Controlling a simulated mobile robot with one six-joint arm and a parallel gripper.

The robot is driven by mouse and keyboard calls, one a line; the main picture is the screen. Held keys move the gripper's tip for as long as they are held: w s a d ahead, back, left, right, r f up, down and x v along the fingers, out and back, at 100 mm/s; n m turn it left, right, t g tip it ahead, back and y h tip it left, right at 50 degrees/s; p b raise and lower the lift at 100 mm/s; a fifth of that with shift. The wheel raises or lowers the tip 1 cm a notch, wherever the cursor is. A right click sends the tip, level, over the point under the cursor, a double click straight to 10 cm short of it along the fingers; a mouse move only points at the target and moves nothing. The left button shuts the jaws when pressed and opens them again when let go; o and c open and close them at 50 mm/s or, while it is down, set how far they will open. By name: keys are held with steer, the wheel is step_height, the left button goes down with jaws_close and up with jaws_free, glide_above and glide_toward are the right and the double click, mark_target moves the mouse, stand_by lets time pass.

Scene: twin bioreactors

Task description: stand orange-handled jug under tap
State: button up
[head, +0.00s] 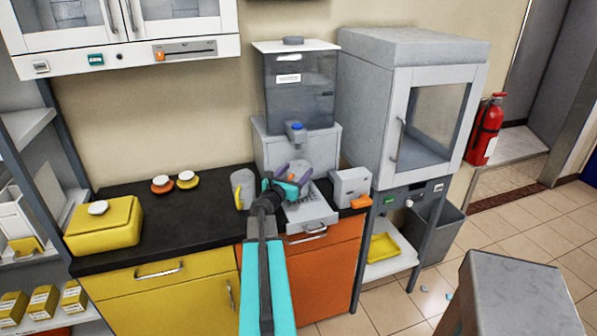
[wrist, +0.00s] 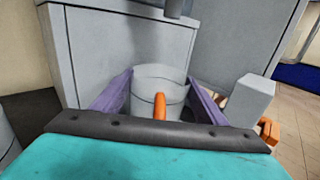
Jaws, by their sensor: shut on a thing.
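The orange-handled jug (wrist: 158,85) is a grey cup between my purple fingers in the wrist view, its orange handle facing my gripper. In the head view the jug (head: 300,167) is mostly hidden behind my gripper (head: 294,174), which is shut on it. The tap (head: 296,131), with a blue top, juts from the front of the dispenser, above the jug. A grey spout-like part (wrist: 174,8) shows at the top of the wrist view. The jug looks upright; I cannot tell whether its base touches the tray (head: 318,216) below.
A yellow-handled grey jug (head: 242,187) stands left of my gripper. A grey box (head: 350,186) with an orange part stands to the right. A yellow case (head: 104,226) and two round-topped items sit on the black counter (head: 190,222). A cabinet (head: 425,120) stands right of the dispenser (head: 298,92).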

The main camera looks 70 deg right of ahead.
steer(key=shift+f, duration=0.15)
steer(key=o, duration=1.4)
steer(key=shift+c, duration=0.2)
steer(key=shift+r, duration=0.2)
steer(key=shift+a, duration=0.1)
steer(key=w+a+b, duration=0.1)
steer(key=a+b, duration=0.1)
steer(key=a, duration=0.9)
steer(key=shift+a, duration=0.35)
steer(key=shift+r, duration=0.1)
